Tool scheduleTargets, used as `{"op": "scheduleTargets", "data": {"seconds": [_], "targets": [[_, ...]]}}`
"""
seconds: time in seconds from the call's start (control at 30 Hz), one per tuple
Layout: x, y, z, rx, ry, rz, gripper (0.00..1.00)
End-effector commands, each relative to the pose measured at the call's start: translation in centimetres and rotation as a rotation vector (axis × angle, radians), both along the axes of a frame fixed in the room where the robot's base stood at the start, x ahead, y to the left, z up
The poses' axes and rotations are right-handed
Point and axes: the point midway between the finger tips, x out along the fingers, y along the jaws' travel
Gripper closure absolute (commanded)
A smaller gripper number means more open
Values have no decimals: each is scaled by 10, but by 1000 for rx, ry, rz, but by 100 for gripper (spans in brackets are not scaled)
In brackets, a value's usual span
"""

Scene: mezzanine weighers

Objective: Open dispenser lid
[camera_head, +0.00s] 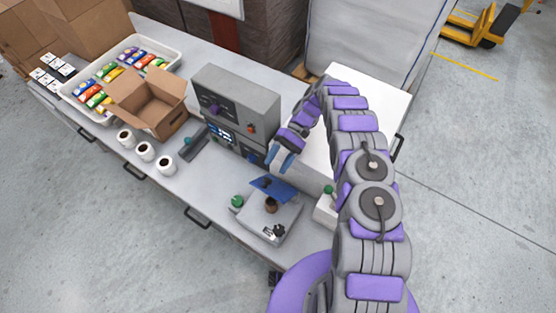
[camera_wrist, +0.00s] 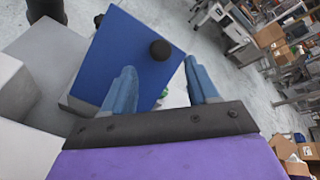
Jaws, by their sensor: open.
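A blue lid (camera_head: 283,187) sits at the back of a small grey unit (camera_head: 288,222) on the bench, which I take for the dispenser. The lid looks tilted, and a brown round part (camera_head: 271,205) shows in front of it. In the wrist view the blue lid (camera_wrist: 125,60) carries a black ball knob (camera_wrist: 160,50). My gripper (camera_head: 282,158) is above and behind the lid in the head view, with its blue fingers apart and nothing between them. In the wrist view my gripper (camera_wrist: 163,80) has the knob beyond its fingertips. I cannot tell whether a finger touches the lid.
A grey control machine (camera_head: 240,100) stands behind the unit. A white cabinet (camera_head: 390,105) is at the right. An open cardboard box (camera_head: 150,120), several white rolls (camera_head: 145,152) and a tray of coloured packets (camera_head: 172,52) are at the left.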

Motion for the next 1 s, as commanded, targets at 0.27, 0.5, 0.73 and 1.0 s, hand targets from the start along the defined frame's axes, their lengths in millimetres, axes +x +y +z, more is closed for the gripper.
{"op": "scheduleTargets", "data": {"seconds": [0.27,0.5,0.73,1.0], "targets": [[1,0,9,1,-2,0,41],[0,0,40,-2,-3,-1,41],[-18,-5,35,-2,4,-1,41],[-43,-14,38,-2,2,0,41]]}}
